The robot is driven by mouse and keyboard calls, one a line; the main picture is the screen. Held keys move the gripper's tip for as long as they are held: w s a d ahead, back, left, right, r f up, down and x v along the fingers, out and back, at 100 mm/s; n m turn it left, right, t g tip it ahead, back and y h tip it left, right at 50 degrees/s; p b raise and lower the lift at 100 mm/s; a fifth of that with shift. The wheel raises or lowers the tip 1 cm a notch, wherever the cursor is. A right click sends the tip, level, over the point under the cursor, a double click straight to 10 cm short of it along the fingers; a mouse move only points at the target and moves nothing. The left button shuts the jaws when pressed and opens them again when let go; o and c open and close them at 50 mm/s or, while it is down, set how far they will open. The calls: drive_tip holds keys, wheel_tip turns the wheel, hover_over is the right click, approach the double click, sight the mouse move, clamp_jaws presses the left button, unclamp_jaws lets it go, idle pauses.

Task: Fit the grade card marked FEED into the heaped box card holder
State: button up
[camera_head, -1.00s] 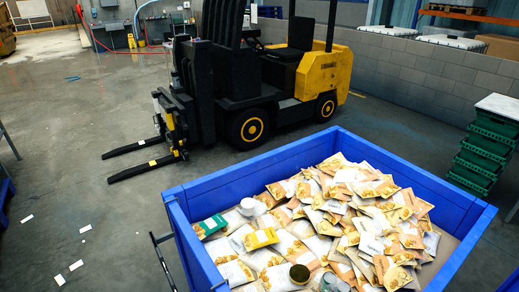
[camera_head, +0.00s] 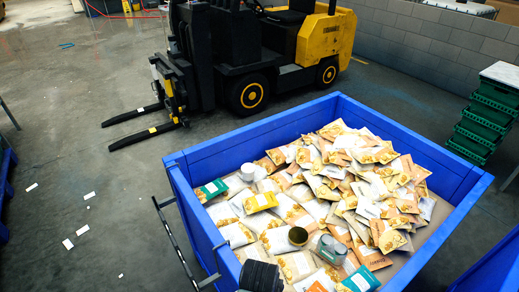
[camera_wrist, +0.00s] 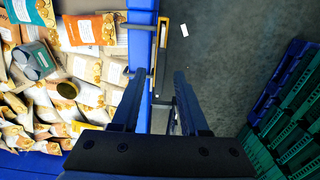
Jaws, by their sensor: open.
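The heaped box (camera_head: 250,138) is a large blue bin filled with food packets. A dark metal bar frame (camera_head: 180,245) runs along the outside of its left wall. In the wrist view, a narrow frame with an orange-yellow edge (camera_wrist: 163,32) sits beside the blue wall (camera_wrist: 141,45); I cannot tell whether it is the card holder. My gripper (camera_wrist: 158,75) is open, its two dark fingers apart beside the box's outer wall, with no card visible between them. No card marked FEED can be made out. A black ribbed part, probably mine, shows at the bottom of the head view.
Packets (camera_head: 350,165) and several tins, one open and dark-topped (camera_head: 298,236), fill the box. A yellow-black forklift (camera_head: 255,60) stands behind. Green crates (camera_head: 485,120) are stacked at right. Small white pieces (camera_head: 82,230) lie on the otherwise open floor at left.

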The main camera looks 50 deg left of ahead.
wheel_tip(320, 180, up, 10)
drive_tip(key=shift+f, duration=0.15)
